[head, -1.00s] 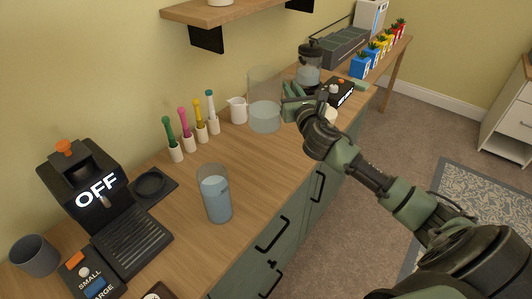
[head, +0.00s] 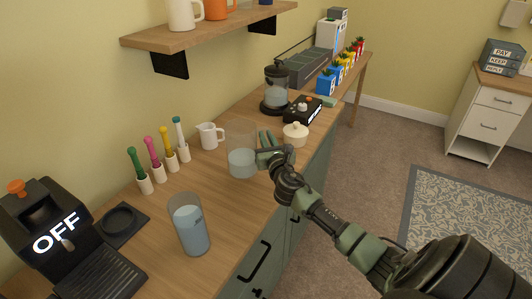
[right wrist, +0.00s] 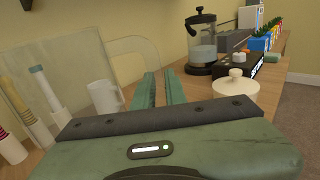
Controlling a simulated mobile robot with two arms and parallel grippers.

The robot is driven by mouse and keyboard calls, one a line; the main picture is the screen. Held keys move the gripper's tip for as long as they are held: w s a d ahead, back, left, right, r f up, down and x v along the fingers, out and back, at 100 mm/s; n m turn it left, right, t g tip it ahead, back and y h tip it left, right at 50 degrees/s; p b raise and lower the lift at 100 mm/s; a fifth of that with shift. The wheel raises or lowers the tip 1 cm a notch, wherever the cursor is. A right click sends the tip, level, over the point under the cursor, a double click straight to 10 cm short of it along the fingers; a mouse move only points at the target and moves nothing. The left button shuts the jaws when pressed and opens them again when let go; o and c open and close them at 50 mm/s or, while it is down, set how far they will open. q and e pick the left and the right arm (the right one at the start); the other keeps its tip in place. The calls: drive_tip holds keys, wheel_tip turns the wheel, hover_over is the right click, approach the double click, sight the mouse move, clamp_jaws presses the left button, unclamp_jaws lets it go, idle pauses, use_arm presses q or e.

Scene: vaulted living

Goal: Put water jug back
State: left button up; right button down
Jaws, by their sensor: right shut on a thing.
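The water jug (head: 242,160) is a clear glass vessel with some water in its lower part. It is upright over the counter, right of the white creamer pitcher. My right gripper (head: 268,152) is at its right side, shut on its handle. In the right wrist view, the jug's clear wall (right wrist: 60,75) is at left, and the green fingers (right wrist: 158,90) close at the handle. I cannot tell whether its base touches the wood. A separate tall glass of water (head: 189,226) stands nearer on the counter. My left gripper is not in view.
The creamer pitcher (head: 210,135), lidded white pot (head: 295,133), French press (head: 276,88) and black control box (head: 303,109) stand close around the jug. Colored-handled tools (head: 161,155) line the wall. A coffee machine marked OFF (head: 50,225) is at left. A shelf (head: 205,38) overhangs.

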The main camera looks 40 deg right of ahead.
drive_tip(key=shift+f+b, duration=0.85)
drive_tip(key=shift+f, duration=1.4)
drive_tip(key=shift+f, duration=0.15)
drive_tip(key=c, duration=1.5)
unclamp_jaws()
drive_tip(key=shift+o, duration=0.2)
drive_tip(key=shift+s, duration=0.1)
drive_tip(key=v, duration=1.2)
